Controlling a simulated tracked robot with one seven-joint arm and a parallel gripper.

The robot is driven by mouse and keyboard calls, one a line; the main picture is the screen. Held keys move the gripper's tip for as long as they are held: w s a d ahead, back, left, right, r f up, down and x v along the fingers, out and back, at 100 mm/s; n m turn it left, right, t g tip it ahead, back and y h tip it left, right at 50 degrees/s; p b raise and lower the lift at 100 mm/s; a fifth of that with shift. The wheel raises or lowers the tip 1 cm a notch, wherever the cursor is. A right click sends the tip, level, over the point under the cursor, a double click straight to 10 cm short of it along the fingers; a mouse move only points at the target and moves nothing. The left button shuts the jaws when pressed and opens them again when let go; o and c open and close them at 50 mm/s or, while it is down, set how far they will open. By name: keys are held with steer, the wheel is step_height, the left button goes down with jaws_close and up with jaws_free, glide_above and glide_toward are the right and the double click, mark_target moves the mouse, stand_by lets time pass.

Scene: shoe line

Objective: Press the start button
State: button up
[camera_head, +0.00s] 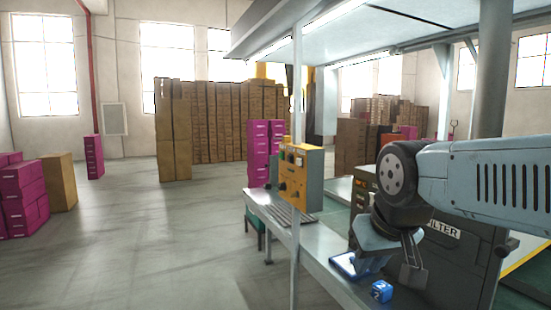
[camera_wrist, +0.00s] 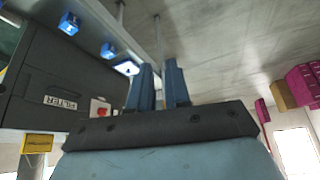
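My gripper (camera_wrist: 160,68) shows two blue fingers with a gap between them in the wrist view, and nothing is held there. In the head view my gripper (camera_head: 372,267) hangs low over the metal bench, in front of the dark machine marked FILTER (camera_head: 455,255). A yellow control panel (camera_head: 303,176) with several small knobs or buttons stands left of my gripper, clearly apart from it. In the wrist view a red button on a pale box (camera_wrist: 100,108) shows beside the dark machine (camera_wrist: 62,85), left of the fingers. I cannot tell which control is the start button.
A blue cube (camera_head: 381,291) and a blue-edged tray or screen (camera_head: 345,265) are on the bench (camera_head: 318,262) close to my gripper. A thin post (camera_head: 296,110) rises at the bench edge, before the panel. Open floor (camera_head: 165,245) lies to the left, with magenta boxes (camera_head: 25,197) beyond.

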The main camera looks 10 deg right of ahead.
jaws_close()
stand_by(1.1)
